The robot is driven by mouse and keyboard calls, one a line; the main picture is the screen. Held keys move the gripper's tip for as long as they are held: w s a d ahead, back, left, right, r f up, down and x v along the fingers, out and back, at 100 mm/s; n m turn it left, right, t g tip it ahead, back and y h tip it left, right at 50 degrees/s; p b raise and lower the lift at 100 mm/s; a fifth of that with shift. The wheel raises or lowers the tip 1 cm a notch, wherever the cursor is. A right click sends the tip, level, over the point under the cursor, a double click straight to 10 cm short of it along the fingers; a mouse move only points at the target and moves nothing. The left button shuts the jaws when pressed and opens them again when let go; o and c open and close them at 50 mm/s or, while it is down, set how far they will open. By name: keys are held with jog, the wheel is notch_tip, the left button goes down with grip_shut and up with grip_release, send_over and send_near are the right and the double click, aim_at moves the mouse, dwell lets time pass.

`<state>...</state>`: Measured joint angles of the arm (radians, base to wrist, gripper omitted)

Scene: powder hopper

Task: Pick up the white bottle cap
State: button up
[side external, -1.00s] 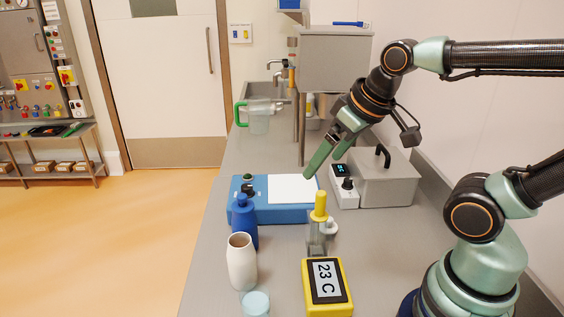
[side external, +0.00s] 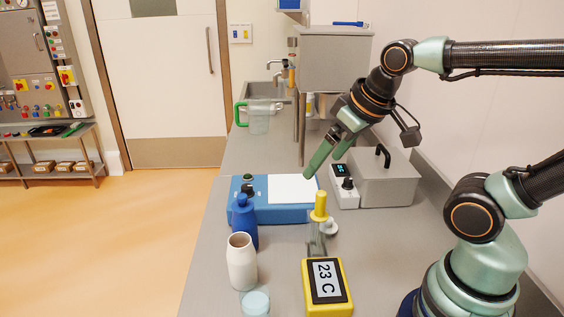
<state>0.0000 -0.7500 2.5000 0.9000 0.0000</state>
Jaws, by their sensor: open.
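A small round white piece (side external: 331,228) lies on the grey bench beside a yellow-handled tool (side external: 320,206); it may be the white bottle cap, but it is too small to be sure. An uncapped white bottle (side external: 241,263) stands upright at the front left. My gripper (side external: 323,165) has green fingers, spread apart with nothing visible between them. It hangs above the bench, over the right end of the blue device and well above and behind the white piece, touching neither.
The blue device (side external: 258,214) with a white top plate, a blue bottle (side external: 243,222) and a yellow thermometer (side external: 328,288) reading 23 C surround the white piece. A pale blue lidded container (side external: 255,303) stands in front. A grey box unit (side external: 386,184) is at right.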

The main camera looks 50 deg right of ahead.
jog(key=c, duration=0.9)
jog(key=w+d+f+m+g, duration=0.1)
jog(key=d+f+m+g, duration=0.1)
jog(key=f+m, duration=0.3)
jog(key=w+d+f+m+g, duration=0.1)
jog(key=d+f+m, duration=0.3)
jog(key=f+m, duration=0.2)
jog(key=w+d+f+m+g, duration=0.2)
jog(key=d+f+m, duration=0.1)
jog(key=f+m, duration=0.2)
jog(key=shift+d+f+m+g, duration=0.25)
jog(key=shift+d+m+g, duration=0.05)
jog(key=shift+m, duration=0.5)
jog(key=shift+w+d+f, duration=0.15)
jog(key=shift+f, duration=1.3)
jog(key=shift+w+d+f, duration=0.1)
jog(key=shift+f, duration=1.35)
